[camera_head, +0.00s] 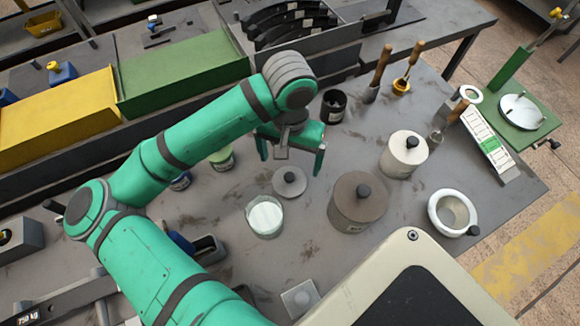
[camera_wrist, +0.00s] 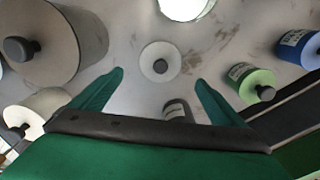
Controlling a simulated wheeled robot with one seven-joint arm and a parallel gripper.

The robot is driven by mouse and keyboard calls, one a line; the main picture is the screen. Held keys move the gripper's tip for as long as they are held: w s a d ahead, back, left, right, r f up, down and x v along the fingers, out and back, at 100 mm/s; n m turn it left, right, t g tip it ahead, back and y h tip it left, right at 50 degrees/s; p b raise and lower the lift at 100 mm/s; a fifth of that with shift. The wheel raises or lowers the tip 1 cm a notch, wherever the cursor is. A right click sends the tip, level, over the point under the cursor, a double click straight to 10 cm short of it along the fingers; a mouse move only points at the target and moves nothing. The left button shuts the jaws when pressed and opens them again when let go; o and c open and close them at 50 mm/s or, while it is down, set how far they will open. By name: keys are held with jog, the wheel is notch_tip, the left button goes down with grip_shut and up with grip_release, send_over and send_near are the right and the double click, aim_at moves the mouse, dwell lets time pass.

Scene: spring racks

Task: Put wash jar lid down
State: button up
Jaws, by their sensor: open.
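A round grey lid with a black knob (camera_head: 289,181) lies flat on the grey table. It also shows in the wrist view (camera_wrist: 160,62), ahead of and between my fingers. An open jar with pale contents (camera_head: 265,217) stands just beside the lid, towards the front left; the wrist view shows its bright opening (camera_wrist: 186,6). Which of the lids is the wash jar's I cannot tell by label. My gripper (camera_head: 291,166) is open and empty above the table, just behind the lid. Its two green fingers (camera_wrist: 150,88) stand wide apart and hold nothing.
A large brown-lidded jar (camera_head: 358,202) and a white-lidded jar (camera_head: 404,154) stand to the right. A black cup (camera_head: 333,106) stands behind the gripper. A green-lidded jar (camera_head: 221,158) is at left. An open white bowl (camera_head: 452,213) sits near the right edge.

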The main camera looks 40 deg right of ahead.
jog(key=shift+r, duration=1.35)
